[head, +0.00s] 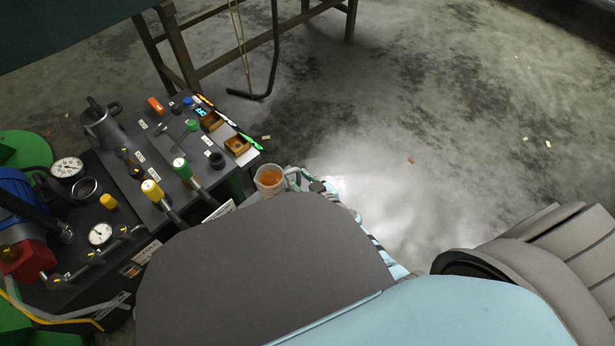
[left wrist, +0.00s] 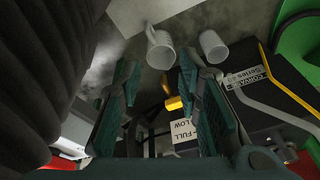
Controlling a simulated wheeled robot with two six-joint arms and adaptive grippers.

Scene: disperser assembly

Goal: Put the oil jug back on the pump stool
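The oil jug (head: 270,180), a pale cup with amber oil in it, is upright just right of the dark panel. My right gripper (head: 292,179) is at the jug's right side and appears shut on it; my arm hides most of the fingers. My left gripper (left wrist: 158,105) is open and empty in the left wrist view, its teal fingers apart. I cannot make out the pump stool for certain.
The dark panel (head: 150,205) carries several valves, gauges and a grey pot (head: 102,125). A blue motor (head: 20,210) is at the left. In the left wrist view a white mug (left wrist: 160,50) and white cup (left wrist: 213,47) stand beyond the fingers.

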